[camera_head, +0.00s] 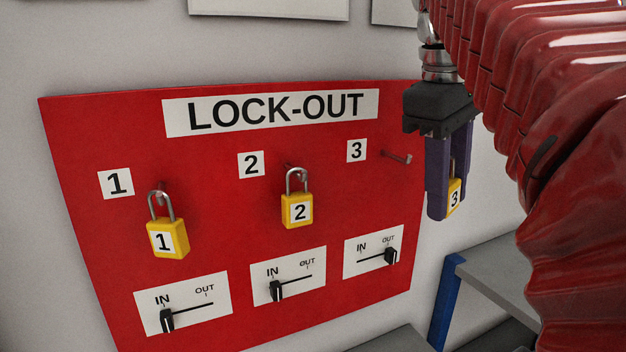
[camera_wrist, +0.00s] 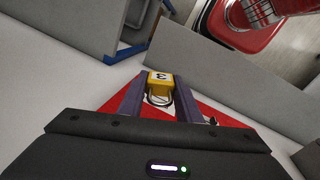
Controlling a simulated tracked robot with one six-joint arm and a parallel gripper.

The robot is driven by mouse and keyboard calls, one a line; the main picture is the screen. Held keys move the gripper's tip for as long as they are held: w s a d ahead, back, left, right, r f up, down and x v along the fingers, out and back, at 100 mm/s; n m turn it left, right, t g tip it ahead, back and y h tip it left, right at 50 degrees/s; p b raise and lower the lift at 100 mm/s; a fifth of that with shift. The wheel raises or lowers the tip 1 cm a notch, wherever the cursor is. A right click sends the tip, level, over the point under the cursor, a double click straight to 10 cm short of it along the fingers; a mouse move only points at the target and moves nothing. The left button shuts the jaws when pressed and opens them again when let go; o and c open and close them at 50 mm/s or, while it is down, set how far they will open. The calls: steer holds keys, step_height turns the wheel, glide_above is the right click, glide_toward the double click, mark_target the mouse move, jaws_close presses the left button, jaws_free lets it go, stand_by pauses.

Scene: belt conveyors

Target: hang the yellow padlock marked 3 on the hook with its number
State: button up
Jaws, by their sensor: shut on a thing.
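The yellow padlock marked 3 (camera_head: 454,196) is held between the fingers of my gripper (camera_head: 445,213), to the right of the red lock-out board (camera_head: 215,268). The fingers are shut on it and hide part of its body and shackle. In the wrist view the padlock (camera_wrist: 160,78) shows between the fingertips of my gripper (camera_wrist: 160,88). The hook numbered 3 (camera_head: 398,157) is a bare metal peg on the board's upper right, beside the label 3 (camera_head: 356,151). The padlock is apart from it, to its right and a little lower.
A yellow padlock 1 (camera_head: 167,240) and padlock 2 (camera_head: 297,211) hang on their hooks. Slider switches sit below: 1 and 2 are at IN, while switch 3 (camera_head: 391,256) is at OUT. A grey surface with a blue leg (camera_head: 445,302) stands at the lower right.

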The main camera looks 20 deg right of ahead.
steer(key=shift+w, duration=0.15)
steer(key=shift+w+a+f, duration=0.1)
steer(key=shift+w+f, duration=0.25)
steer(key=shift+w, duration=1.2)
steer(key=shift+w+f, duration=0.35)
steer(key=shift+w, duration=1.2)
steer(key=shift+w+a+f, duration=0.1)
steer(key=shift+w+f, duration=0.25)
steer(key=shift+w, duration=1.2)
steer(key=shift+f, duration=0.1)
steer(key=o, duration=1.2)
steer(key=shift+w, duration=0.1)
